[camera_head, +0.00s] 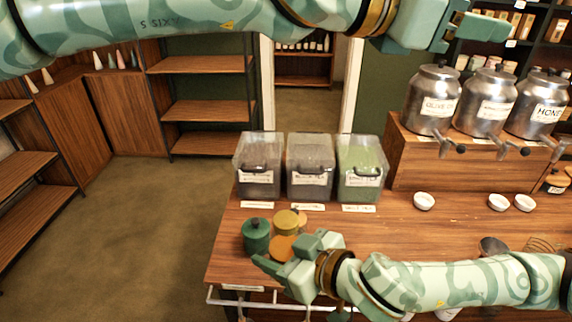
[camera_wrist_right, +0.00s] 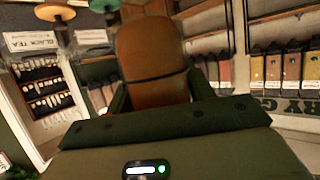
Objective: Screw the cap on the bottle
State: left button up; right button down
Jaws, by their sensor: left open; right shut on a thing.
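My right gripper (camera_head: 292,256) comes in from the right, low over the counter's left end. It is shut on an orange-brown bottle-shaped thing (camera_head: 282,246). In the right wrist view this thing (camera_wrist_right: 152,55) stands up between the two fingers, with a thin dark line around it. I cannot tell whether that line is a cap's seam. A dark green lidded jar (camera_head: 256,236) stands just left of it, and a yellow one (camera_head: 286,222) just behind it. My left gripper (camera_head: 492,22) is open and empty at the upper right, high above the counter and far from the jars.
Three clear bins (camera_head: 311,168) stand behind the jars. Metal dispensers (camera_head: 433,100) sit on a wooden stand (camera_head: 440,165) at the right. Small white bowls (camera_head: 424,201) stand before it. The wooden counter (camera_head: 390,228) is clear between bins and bowls. Its left edge is near the jars.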

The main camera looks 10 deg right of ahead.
pick_arm(q)
notch_tip(320, 180, down, 8)
jog(key=s+a+g+y, duration=0.2)
jog(key=a+y, duration=0.1)
jog(key=y, duration=0.2)
jog(key=n+t+y, duration=0.1)
jog(key=n+y, duration=1.1)
send_over(286, 219)
notch_tip(286, 219, down, 10)
jog(key=shift+w+r, duration=0.1)
jog(key=shift+w, duration=0.05)
jog(key=shift+f, duration=4.05)
